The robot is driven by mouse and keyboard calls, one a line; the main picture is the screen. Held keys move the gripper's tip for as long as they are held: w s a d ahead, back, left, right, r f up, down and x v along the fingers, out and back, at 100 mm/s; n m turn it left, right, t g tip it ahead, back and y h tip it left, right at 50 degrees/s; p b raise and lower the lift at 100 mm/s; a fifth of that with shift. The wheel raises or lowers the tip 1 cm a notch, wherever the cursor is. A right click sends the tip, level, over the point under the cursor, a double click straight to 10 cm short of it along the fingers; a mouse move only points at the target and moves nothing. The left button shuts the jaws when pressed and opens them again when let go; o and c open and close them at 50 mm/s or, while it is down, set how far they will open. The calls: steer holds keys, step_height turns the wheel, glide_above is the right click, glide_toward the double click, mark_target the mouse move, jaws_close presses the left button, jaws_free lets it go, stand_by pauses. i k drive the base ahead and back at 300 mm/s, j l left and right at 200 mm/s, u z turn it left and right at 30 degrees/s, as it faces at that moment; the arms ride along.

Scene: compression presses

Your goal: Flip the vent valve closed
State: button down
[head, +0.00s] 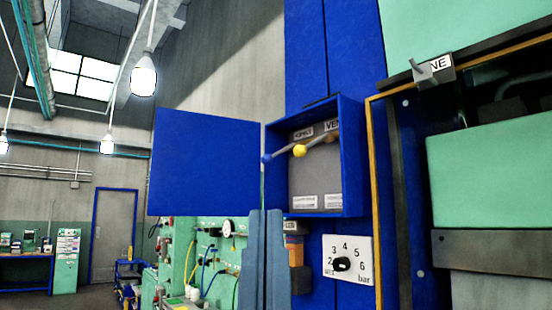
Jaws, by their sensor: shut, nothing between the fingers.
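An open blue valve box (350,165) is fixed to the blue press column, with its door (205,160) swung out to the left. Inside are two levers that stick out toward the lower left. The one with the yellow knob (300,151) runs from beneath the label that reads "VEN" (332,126), which is partly cut off from view. The other has a blue knob (266,158) and sits under the left label, which is hard to read. My gripper (265,213) points up below the box's left side, fingers together and empty, apart from both knobs in the picture.
A dial plate (347,260) marked in bar is below the box. The press frame (377,200) with yellow edging and a grey switch (432,70) is at the right. A green panel (205,240) with gauges and hoses stands behind on the left.

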mark_target(299, 151)
steer(key=i+j, duration=0.25)
steer(key=i, duration=0.25)
steer(key=i+j, duration=0.25)
steer(key=i, duration=0.3)
steer(key=l+z, duration=0.05)
